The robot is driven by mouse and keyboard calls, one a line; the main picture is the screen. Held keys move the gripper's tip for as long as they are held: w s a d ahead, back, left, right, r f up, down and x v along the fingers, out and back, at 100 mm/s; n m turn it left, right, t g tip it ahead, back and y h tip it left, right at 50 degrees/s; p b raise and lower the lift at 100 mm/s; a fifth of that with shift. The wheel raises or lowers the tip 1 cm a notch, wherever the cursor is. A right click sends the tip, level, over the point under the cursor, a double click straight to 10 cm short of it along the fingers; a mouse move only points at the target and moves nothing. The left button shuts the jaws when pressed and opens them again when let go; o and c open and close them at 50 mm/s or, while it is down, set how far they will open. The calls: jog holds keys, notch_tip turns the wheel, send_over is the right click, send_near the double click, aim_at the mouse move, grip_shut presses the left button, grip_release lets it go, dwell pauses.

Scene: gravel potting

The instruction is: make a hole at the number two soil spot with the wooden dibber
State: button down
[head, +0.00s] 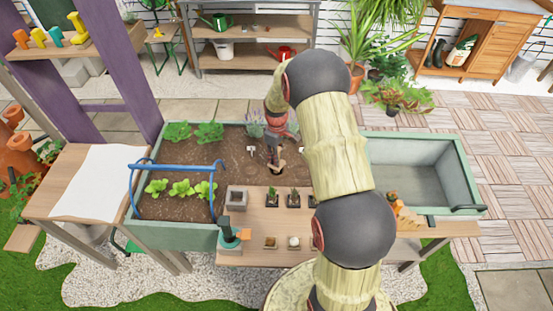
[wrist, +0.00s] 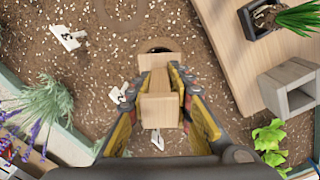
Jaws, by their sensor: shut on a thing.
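My gripper (head: 274,142) is over the planter soil in the head view. In the wrist view my gripper (wrist: 160,84) is shut on the wooden dibber (wrist: 159,110), one finger on each side of its pale block-like handle. The dibber (head: 277,168) also shows below the gripper in the head view. A dark round spot (wrist: 160,44) shows in the soil right beside the dibber's far end; I cannot tell how deep the tip is. A white number marker (wrist: 120,93) stands left of the gripper, and another marker (wrist: 68,37) farther left. Their digits are hard to read.
A faint ring (wrist: 122,25) marks the soil nearby. Lavender (wrist: 45,105) and green seedlings (wrist: 270,138) grow in the planter. A wooden shelf (head: 262,222) at the front holds small potted plants and a grey square pot (head: 237,196). A blue hoop (head: 175,169) stands at the left.

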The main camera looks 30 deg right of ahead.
jog(key=shift+r+p, duration=1.75)
jog(key=shift+r, duration=1.2)
jog(key=shift+r+p, duration=1.55)
jog(key=shift+r, duration=0.95)
